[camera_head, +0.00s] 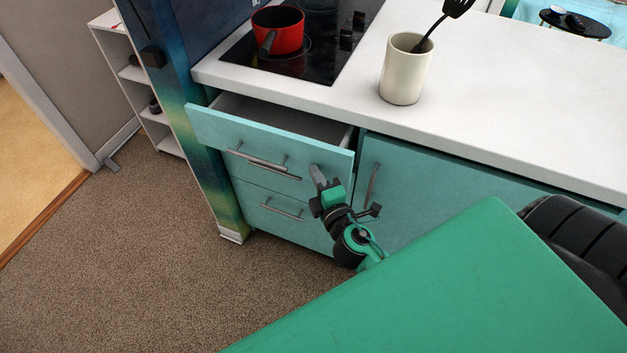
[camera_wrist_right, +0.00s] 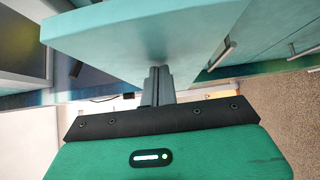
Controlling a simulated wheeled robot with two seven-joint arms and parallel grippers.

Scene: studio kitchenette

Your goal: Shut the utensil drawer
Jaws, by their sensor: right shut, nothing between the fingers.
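The utensil drawer (camera_head: 270,140) is the top teal drawer under the counter, left of a cabinet door. It stands partly open, and a strip of its inside shows behind the front. A bar handle (camera_head: 257,160) runs across its front. My right gripper (camera_head: 317,174) is shut and empty, at the right part of the drawer front. In the right wrist view the shut fingers (camera_wrist_right: 158,84) reach up to a teal panel (camera_wrist_right: 140,40), close to it; I cannot tell if they touch. My left gripper is not in view.
The white counter (camera_head: 480,110) holds a cream utensil cup (camera_head: 404,72) with a black spatula, and a hob with a red pot (camera_head: 277,30). A lower drawer (camera_head: 280,210) is shut. A teal cabinet door (camera_head: 420,190) is at right. Carpet at left is clear.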

